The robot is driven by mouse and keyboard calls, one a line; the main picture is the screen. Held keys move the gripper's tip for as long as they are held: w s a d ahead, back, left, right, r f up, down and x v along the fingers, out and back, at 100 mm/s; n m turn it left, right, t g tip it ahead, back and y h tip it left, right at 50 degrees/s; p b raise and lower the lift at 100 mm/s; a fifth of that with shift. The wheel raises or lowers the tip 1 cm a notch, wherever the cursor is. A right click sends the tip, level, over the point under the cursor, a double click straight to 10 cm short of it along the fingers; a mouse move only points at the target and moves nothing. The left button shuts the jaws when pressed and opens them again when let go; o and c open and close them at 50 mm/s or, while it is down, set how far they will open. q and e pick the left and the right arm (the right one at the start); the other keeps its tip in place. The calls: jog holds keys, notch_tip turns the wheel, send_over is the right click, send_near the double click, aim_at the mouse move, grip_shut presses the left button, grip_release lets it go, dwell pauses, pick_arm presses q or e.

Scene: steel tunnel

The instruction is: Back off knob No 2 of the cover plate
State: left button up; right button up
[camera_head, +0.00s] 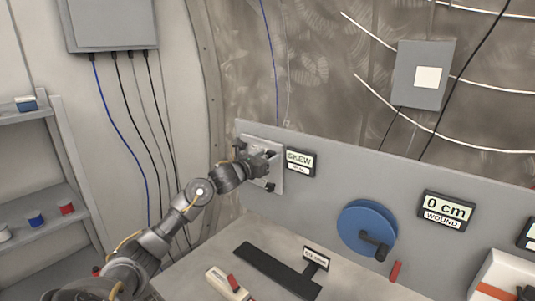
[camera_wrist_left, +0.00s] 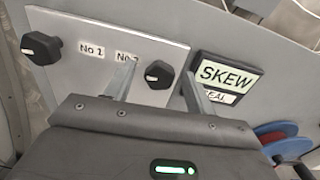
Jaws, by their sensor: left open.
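The cover plate (camera_wrist_left: 95,32) is a pale grey plate on the upright panel, with labels No 1 and No 2. Knob No 2 (camera_wrist_left: 158,74) is a black knob with a white mark, right of its label in the left wrist view. Another black knob (camera_wrist_left: 41,47) stands at the plate's left, beside No 1. My left gripper (camera_wrist_left: 157,78) is open, its fingers on either side of knob No 2 in that view; I cannot tell whether they touch it. In the head view my left gripper (camera_head: 260,166) covers much of the plate. My right gripper is not in view.
A SKEW display (camera_head: 300,162) sits close right of the plate. Further right are a blue reel (camera_head: 366,228) with a crank and a "0 cm WOUND" display (camera_head: 446,210). A dark strip (camera_head: 277,270) and a white-and-red item (camera_head: 229,285) lie on the bench.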

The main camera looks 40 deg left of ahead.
pick_arm(q)
jog(key=shift+w, duration=0.15)
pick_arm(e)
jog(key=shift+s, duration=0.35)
pick_arm(q)
jog(key=c, duration=0.8)
jog(key=shift+d, duration=0.15)
jog(key=shift+c, duration=0.9)
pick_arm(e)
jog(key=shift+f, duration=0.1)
